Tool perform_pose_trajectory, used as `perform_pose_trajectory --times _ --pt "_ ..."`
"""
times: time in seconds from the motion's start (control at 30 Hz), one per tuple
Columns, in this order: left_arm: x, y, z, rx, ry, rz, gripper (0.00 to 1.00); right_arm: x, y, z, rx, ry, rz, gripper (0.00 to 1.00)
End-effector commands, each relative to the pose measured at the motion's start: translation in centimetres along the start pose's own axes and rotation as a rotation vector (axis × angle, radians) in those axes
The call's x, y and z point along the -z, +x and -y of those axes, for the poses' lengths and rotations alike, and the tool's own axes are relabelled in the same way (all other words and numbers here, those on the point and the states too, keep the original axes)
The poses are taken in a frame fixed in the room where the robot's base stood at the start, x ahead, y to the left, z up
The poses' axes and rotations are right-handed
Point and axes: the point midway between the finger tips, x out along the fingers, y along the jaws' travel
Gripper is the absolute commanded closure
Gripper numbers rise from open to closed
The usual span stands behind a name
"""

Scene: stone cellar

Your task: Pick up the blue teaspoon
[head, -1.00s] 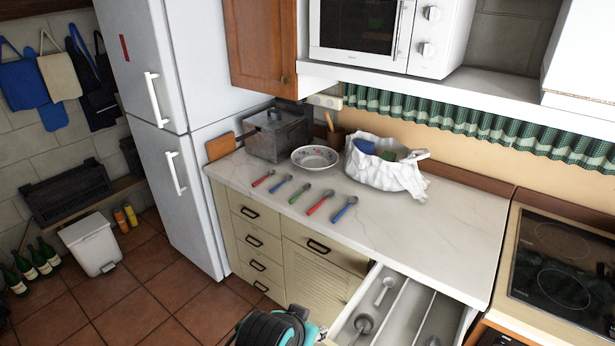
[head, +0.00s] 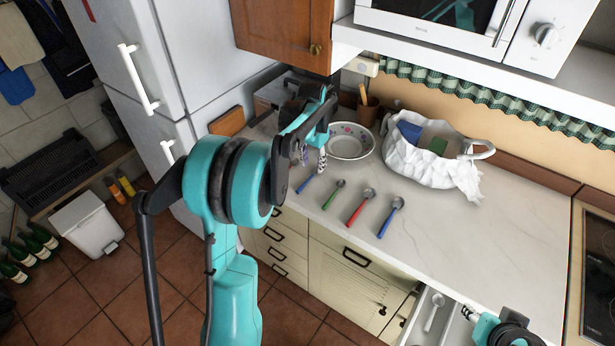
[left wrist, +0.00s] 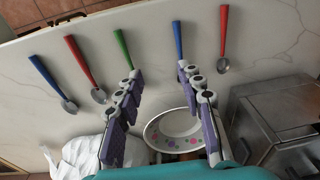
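Several spoons lie in a row on the white counter (head: 455,225). One blue spoon (head: 304,184) is second from the left in the full row, beside a green spoon (head: 333,194); another blue spoon (head: 391,216) is at the right end, past a red spoon (head: 361,206). My left gripper (head: 322,160) is above the counter's left part. In the left wrist view it is open and empty (left wrist: 161,73), with the first blue spoon (left wrist: 178,42) near the right fingertip, which partly hides its bowl. My right gripper (head: 468,313) is at the lower right, over the drawer; its opening is unclear.
A patterned bowl (head: 350,142) and a crumpled white bag (head: 428,160) stand behind the spoons. A dark metal box (left wrist: 275,120) is beside the bowl. An open drawer (head: 415,325) juts out in front. The counter's right part is clear.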

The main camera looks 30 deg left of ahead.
Motion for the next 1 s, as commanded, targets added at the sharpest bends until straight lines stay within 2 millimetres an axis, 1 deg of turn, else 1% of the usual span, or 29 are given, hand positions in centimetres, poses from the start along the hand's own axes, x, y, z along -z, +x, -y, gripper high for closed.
perform_pose_trajectory --times 0.03,0.1,0.2,0.3,0.47,0.53,0.73,0.87,1.0 --pt "0.9 1.0 1.4 -0.007 0.0 0.023 0.62 0.4 -0.6 0.0 0.0 0.0 0.0 0.6" --pt "1.5 2.5 2.8 -0.017 0.003 0.052 0.62 0.6 -0.9 0.0 0.0 0.0 0.0 0.6" --pt "2.0 4.2 4.1 -0.028 0.008 0.082 0.62 0.8 -1.1 0.0 0.0 0.0 0.0 0.6" --pt "2.2 5.3 4.9 -0.036 0.011 0.1 0.62 0.9 -1.3 0.0 0.0 0.0 0.0 0.6" --pt "2.2 7.0 5.2 -0.039 0.012 0.107 0.62 0.7 -1.0 0.0 0.0 0.0 0.0 0.6" --pt "2.1 7.9 5.1 -0.039 0.013 0.107 0.62 0.6 -0.9 0.0 0.0 0.0 0.0 0.6" --pt "2.4 9.6 4.7 -0.039 0.013 0.106 0.62 0.4 -0.5 0.0 0.0 0.0 0.0 0.6" --pt "2.9 11.6 4.1 -0.039 0.013 0.106 0.62 0.0 0.0 0.0 0.0 0.0 0.0 0.6" --pt "2.7 13.4 4.0 -0.038 0.012 0.106 0.62 -0.2 0.3 0.0 0.0 0.0 0.0 0.6"
